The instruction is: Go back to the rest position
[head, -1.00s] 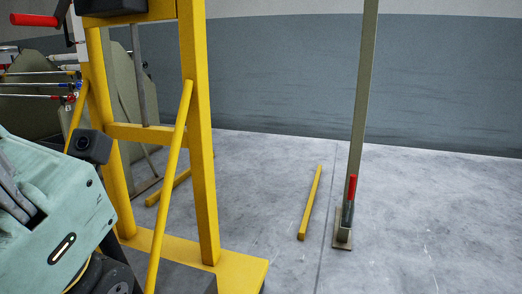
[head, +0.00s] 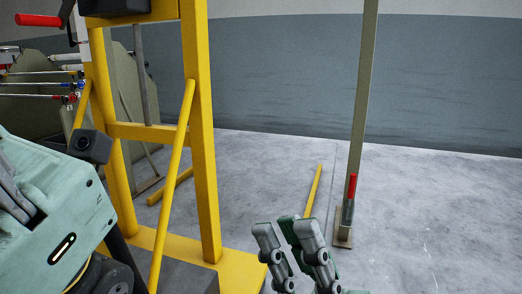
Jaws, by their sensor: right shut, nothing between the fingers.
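My right gripper (head: 290,233) shows at the bottom centre of the head view. Its grey fingers point up and are shut, with nothing between them. It appears in front of the yellow frame's base and the near end of a yellow bar on the floor. My left gripper is not in view. The task names no other object.
A yellow frame (head: 205,150) with a diagonal brace stands left of centre. A grey-green post (head: 362,110) with a red-handled tool (head: 350,195) at its foot stands right of centre. A yellow bar (head: 314,190) lies on the floor. Floor at right is clear.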

